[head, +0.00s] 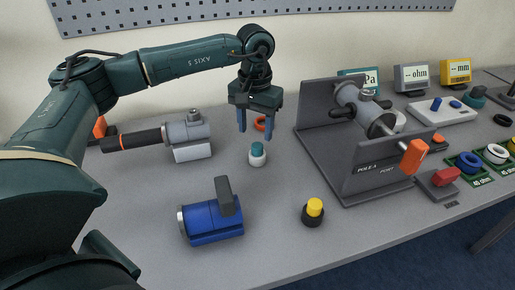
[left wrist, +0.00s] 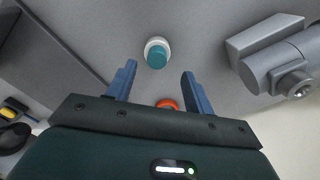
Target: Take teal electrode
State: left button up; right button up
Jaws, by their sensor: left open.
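The teal electrode (head: 257,152) stands upright on the table, a teal cap on a white base. It also shows in the left wrist view (left wrist: 156,55), beyond the fingertips and between their lines. My left gripper (head: 255,132) is open and empty, pointing down, above and slightly behind the electrode in the head view. Its two blue fingers also show in the left wrist view (left wrist: 159,72). They do not touch the electrode. My right gripper is in neither view.
A grey cylinder device (head: 190,132) stands left, a blue cylinder (head: 212,222) in front left, a yellow-topped piece (head: 314,209) front right. The grey POLE-A fixture (head: 366,180) is at right. Bare table surrounds the electrode.

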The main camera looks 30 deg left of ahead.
aim_at(257, 145)
pick_arm(q)
jog(key=shift+d+f+p, duration=0.2)
jog(key=shift+f+p, duration=0.1)
jog(key=shift+f, duration=2.4)
jog(key=c, duration=1.1)
